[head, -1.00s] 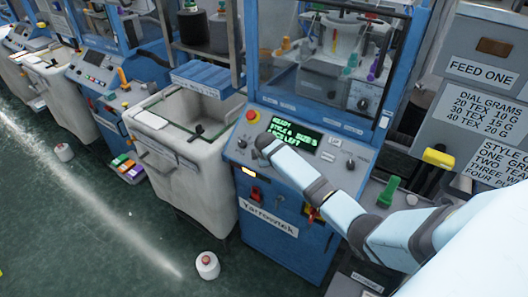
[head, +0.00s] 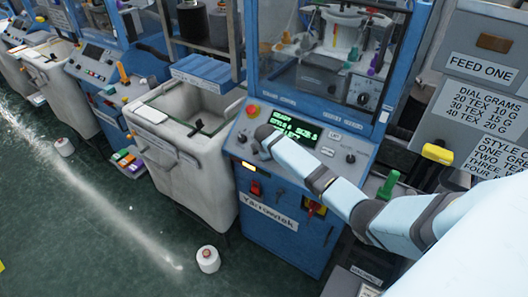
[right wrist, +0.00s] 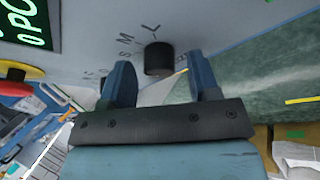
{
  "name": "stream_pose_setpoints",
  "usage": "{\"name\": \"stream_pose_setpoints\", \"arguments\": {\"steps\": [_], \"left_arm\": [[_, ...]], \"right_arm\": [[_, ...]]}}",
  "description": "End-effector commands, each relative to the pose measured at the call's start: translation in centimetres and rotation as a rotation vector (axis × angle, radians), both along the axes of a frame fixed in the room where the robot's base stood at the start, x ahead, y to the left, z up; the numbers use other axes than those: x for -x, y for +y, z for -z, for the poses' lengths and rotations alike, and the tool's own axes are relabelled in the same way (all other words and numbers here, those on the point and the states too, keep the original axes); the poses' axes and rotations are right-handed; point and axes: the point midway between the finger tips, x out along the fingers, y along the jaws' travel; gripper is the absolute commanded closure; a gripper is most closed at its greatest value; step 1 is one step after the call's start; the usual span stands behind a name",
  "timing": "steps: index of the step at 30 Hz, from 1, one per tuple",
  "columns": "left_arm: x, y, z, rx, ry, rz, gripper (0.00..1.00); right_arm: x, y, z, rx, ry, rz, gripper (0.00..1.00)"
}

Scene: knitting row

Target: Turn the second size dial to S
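I cannot tell which letter the dial points to. In the head view my right arm reaches across the blue machine's control panel (head: 330,146), and its fingers are hidden there. A green-lit display (head: 294,128) is partly covered by the arm. My left gripper is not in view.
A red button (head: 252,110) and small knobs (head: 351,159) share the panel. A white bin (head: 180,130) stands left of the machine. Grey sign boards (head: 470,110) and a green handle (head: 388,184) are at the right. A white cone (head: 208,259) stands on the floor.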

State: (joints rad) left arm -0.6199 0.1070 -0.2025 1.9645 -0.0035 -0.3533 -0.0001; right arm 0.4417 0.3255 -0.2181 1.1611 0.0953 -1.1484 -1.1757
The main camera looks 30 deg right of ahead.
Motion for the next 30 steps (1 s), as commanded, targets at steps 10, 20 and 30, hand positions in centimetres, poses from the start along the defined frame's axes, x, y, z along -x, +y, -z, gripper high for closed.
{"name": "stream_pose_setpoints", "arguments": {"steps": [10,20,30], "left_arm": [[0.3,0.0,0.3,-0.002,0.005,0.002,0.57],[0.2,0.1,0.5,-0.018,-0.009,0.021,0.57],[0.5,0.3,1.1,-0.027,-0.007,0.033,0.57]], "right_arm": [[0.3,0.1,-0.5,0.0,-0.001,0.001,0.44],[2.9,1.6,-6.3,0.002,-0.005,-0.001,0.44],[5.3,3.1,-11.4,0.0,-0.001,0.0,0.44]]}}
